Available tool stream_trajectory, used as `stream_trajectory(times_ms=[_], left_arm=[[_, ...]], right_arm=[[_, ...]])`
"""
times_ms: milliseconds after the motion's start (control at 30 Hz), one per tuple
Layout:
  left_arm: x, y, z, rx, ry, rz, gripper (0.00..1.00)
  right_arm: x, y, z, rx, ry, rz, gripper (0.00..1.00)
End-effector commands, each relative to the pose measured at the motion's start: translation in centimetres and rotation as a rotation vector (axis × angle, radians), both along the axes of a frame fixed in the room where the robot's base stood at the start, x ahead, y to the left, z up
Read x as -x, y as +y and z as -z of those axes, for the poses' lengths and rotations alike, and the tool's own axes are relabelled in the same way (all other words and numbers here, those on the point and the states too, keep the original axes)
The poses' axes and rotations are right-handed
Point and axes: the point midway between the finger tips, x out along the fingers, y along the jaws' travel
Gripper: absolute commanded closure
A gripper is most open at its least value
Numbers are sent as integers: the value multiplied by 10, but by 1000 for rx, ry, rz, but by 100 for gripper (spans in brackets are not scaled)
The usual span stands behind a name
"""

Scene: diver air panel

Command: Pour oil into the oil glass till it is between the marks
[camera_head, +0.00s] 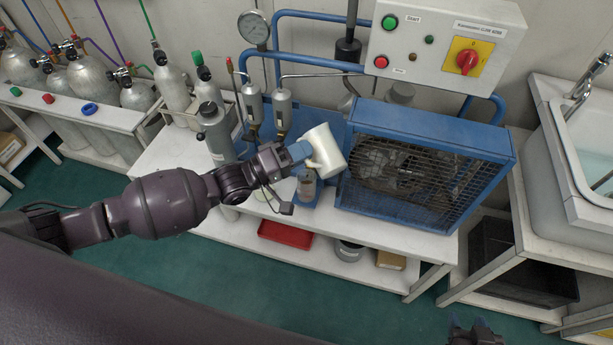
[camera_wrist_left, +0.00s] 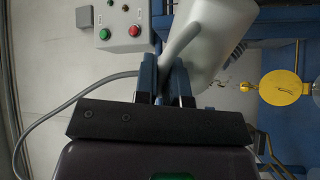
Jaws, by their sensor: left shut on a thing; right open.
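My left gripper (camera_head: 300,152) is shut on the handle of a white jug (camera_head: 325,152), in front of the compressor. The jug is tilted. In the left wrist view my left gripper's fingers (camera_wrist_left: 166,78) close around the handle of the jug (camera_wrist_left: 225,30). My right gripper (camera_head: 474,330) is open at the bottom edge.
The blue caged compressor (camera_head: 430,160) stands right of the jug. A control box (camera_head: 445,40) hangs above it. Grey cylinders (camera_head: 170,85) stand at the left. A red tray (camera_head: 285,235) lies on the lower shelf. A sink (camera_head: 570,150) is at the right.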

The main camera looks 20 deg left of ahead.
Motion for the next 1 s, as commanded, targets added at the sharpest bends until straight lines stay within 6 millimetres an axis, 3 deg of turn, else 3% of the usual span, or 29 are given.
stream_trajectory(times_ms=[1000], left_arm=[[-3,1,1,36,18,5,100]], right_arm=[[0,0,1,-1,0,-1,53]])
